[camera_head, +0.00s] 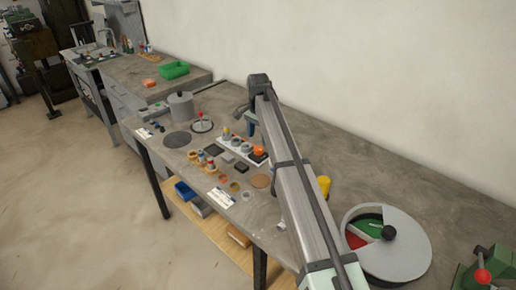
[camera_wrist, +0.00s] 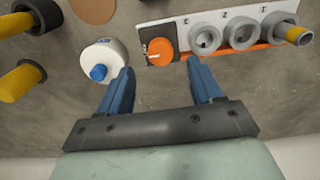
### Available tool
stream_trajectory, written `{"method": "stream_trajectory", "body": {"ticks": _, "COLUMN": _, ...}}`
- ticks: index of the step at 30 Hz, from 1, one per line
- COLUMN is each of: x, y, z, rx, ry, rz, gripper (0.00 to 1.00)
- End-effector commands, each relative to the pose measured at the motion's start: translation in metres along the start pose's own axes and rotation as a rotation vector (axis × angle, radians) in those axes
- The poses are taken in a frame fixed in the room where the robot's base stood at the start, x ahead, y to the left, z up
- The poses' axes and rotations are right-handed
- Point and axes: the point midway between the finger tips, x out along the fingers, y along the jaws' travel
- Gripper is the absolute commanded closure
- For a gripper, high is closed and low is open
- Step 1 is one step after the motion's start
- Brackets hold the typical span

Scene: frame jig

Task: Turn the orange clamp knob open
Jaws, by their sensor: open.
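The orange clamp knob (camera_wrist: 160,48) sits on a dark plate at the left end of a white frame jig (camera_wrist: 185,27) in the wrist view. It has a pale pointer line on its face. In the head view the knob (camera_head: 259,150) shows beside my arm. My gripper (camera_wrist: 159,66) is open and empty, its two blue fingertips spread to either side of the knob and slightly short of it in the picture. I cannot tell the height gap. In the head view, my gripper (camera_head: 250,129) is partly hidden by my arm.
Grey ring sockets (camera_wrist: 240,33) stand right of the knob; the rightmost holds a yellow peg (camera_wrist: 297,36). A white round piece with a blue top (camera_wrist: 103,60) stands close to the left finger. Yellow pegs with dark collars (camera_wrist: 22,82) are further left.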

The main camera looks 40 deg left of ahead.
Motion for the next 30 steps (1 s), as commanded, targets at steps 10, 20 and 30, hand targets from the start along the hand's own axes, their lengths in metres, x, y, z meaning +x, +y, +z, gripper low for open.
{"method": "stream_trajectory", "body": {"ticks": 10, "x": 0.051, "y": 0.000, "z": 0.000, "rx": 0.000, "ry": -0.001, "rz": 0.000, "gripper": 0.35}}
{"method": "stream_trajectory", "body": {"ticks": 20, "x": 0.065, "y": 0.000, "z": 0.000, "rx": 0.000, "ry": 0.000, "rz": -0.001, "gripper": 0.35}}
{"method": "stream_trajectory", "body": {"ticks": 30, "x": 0.065, "y": 0.000, "z": 0.000, "rx": 0.000, "ry": 0.000, "rz": -0.001, "gripper": 0.48}}
